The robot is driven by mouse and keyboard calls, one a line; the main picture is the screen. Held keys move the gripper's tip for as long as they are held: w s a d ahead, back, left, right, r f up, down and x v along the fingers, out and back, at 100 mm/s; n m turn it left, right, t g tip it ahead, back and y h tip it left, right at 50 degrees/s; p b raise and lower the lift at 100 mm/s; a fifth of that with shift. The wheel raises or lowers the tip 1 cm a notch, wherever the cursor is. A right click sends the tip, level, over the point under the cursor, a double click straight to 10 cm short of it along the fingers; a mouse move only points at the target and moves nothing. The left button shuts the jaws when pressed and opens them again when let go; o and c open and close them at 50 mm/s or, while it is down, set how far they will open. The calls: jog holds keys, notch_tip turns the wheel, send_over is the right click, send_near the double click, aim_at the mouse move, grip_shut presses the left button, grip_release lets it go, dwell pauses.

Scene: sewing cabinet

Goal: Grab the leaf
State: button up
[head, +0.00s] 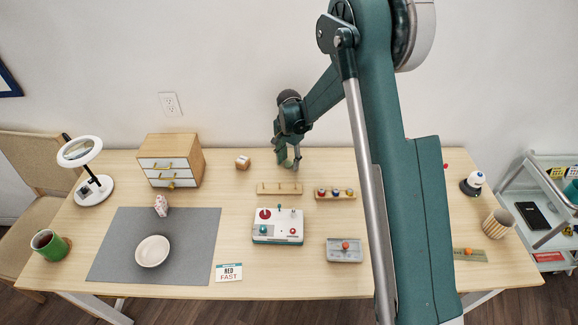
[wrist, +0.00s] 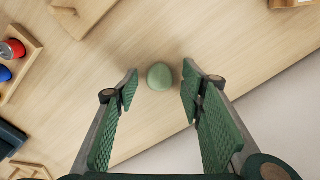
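A small, rounded pale green object (wrist: 160,76) lies on the wooden table in the wrist view. It is the only leaf-coloured thing there, but its shape looks more like a smooth pebble than a flat leaf. My gripper (wrist: 160,79) is open and empty, with one green ridged finger on each side of the object and gaps between. In the head view my gripper (head: 289,160) points down at the back middle of the table. The green object cannot be told apart from the fingers there.
A wooden peg rack (head: 279,188) and a spool rack (head: 335,194) stand in front of my gripper. A small wooden block (head: 242,162) is to its left, beyond it a drawer cabinet (head: 170,160). The wall is close behind. Table around the green object is clear.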

aim_at(289, 163)
jog(key=shift+c, duration=0.5)
jog(key=c, duration=0.6)
jog(key=shift+r+p, duration=0.7)
jog(key=shift+r, duration=4.35)
